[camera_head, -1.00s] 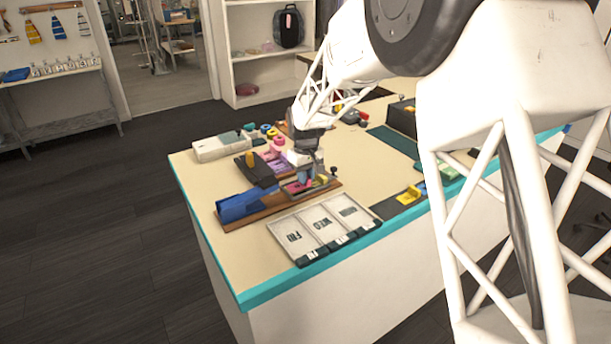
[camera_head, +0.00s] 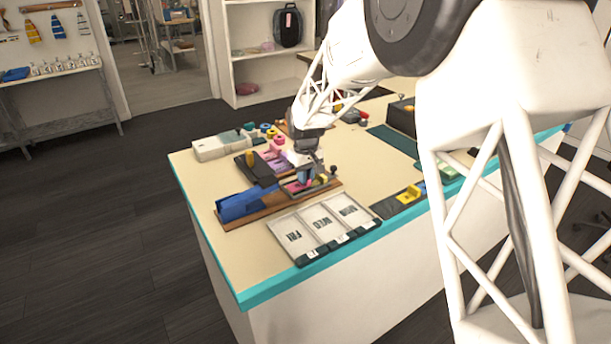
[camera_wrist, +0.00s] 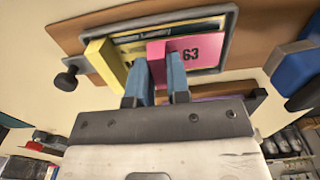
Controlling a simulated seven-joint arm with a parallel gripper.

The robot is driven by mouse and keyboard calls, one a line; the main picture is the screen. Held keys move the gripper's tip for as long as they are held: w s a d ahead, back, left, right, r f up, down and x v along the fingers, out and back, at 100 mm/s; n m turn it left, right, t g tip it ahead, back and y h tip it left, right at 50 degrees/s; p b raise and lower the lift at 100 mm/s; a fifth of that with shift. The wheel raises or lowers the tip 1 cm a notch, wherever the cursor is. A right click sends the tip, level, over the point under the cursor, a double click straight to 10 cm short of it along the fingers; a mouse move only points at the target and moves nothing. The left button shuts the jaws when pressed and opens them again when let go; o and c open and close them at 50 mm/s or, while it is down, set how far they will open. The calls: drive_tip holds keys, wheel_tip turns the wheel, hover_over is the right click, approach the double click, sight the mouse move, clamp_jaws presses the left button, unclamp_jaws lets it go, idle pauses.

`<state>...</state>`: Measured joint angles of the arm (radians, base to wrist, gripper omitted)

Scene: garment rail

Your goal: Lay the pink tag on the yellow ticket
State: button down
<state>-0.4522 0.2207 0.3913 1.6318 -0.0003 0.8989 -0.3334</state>
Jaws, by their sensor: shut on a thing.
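My gripper (camera_wrist: 158,72), with blue fingers, is shut on the upright grip of the pink tag (camera_wrist: 200,50). The tag's flat face shows the number 63. The yellow ticket (camera_wrist: 104,62) has a raised yellow block at the left and a flat part that shows behind the tag. It lies in a shallow grey tray (camera_wrist: 228,38). The tag is over the ticket within the tray's outline and overlaps it in the wrist view; I cannot tell if they touch. In the head view my gripper (camera_head: 304,180) is low over the tray, and hides much of it.
The tray sits on a brown wooden board (camera_head: 240,218) with a blue block (camera_head: 240,204) at its left. A panel with labelled sections (camera_head: 322,228) lies in front. A dark holder (camera_head: 252,170) and pink pieces (camera_head: 276,158) are behind. Bare table (camera_head: 212,180) shows at the left.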

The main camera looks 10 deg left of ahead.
drive_tip(key=shift+f, duration=0.1)
idle(0.3)
drive_tip(key=c, duration=0.5)
unclamp_jaws()
drive_tip(key=shift+r, duration=0.2)
idle(0.4)
drive_tip(key=shift+r, duration=2.3)
drive_tip(key=shift+r, duration=0.25)
drive_tip(key=shift+r, duration=2.25)
